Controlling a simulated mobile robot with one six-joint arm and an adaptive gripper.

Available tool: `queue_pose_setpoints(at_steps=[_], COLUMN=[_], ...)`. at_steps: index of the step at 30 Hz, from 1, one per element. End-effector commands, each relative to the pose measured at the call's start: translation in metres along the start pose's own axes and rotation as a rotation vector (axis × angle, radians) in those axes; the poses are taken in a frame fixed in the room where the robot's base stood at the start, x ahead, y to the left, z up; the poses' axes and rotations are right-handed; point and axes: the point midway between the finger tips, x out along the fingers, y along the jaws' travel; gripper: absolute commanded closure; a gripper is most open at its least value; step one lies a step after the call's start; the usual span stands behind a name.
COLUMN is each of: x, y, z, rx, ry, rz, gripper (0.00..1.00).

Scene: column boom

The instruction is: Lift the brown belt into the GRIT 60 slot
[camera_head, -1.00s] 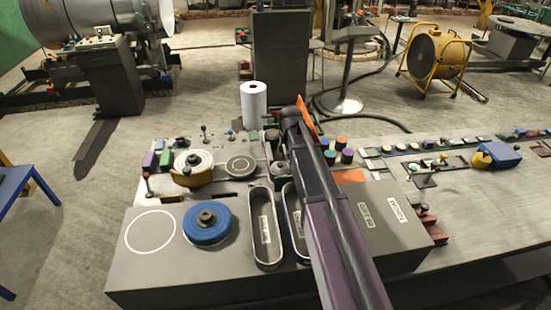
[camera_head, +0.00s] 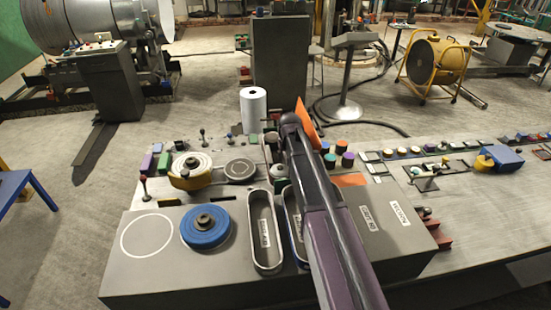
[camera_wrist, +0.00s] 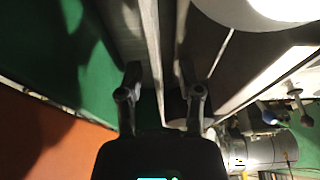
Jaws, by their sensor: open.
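A roll with a pale top and a tan-brown side (camera_head: 191,181) lies flat at the back left of the grey bench block; it looks like the brown belt. A long oval slot with a metal rim (camera_head: 250,232) is in the block's middle, and a second oval slot (camera_head: 290,206) beside it is partly hidden by my arm. Their labels are too small to read surely, so I cannot tell which is GRIT 60. My gripper (camera_wrist: 160,78) is open in the wrist view, with nothing seen between its fingers. In the head view my arm hides it.
A blue roll (camera_head: 206,238) lies left of the slots, beside a white painted circle (camera_head: 147,235). A white paper roll (camera_head: 253,110) stands behind the bench. Small coloured knobs (camera_head: 347,159) and a blue-yellow tool (camera_head: 505,158) are to the right.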

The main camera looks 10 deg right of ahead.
Motion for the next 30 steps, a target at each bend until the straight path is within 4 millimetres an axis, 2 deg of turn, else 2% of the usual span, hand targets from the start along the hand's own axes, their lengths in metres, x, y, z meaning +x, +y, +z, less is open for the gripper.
queue_pose_setpoints(at_steps=[1,2,6,21,30], x=[0.000,0.000,0.000,-0.001,-0.012], y=[0.000,0.000,0.000,-0.001,-0.001], z=[0.000,0.000,0.000,0.000,-0.004], rx=[0.000,0.000,0.000,-0.001,-0.001], ry=[0.000,0.000,0.000,0.000,0.000], rz=[0.000,0.000,0.000,0.000,0.000], gripper=[0.53,0.59,1.00,1.00,1.00])
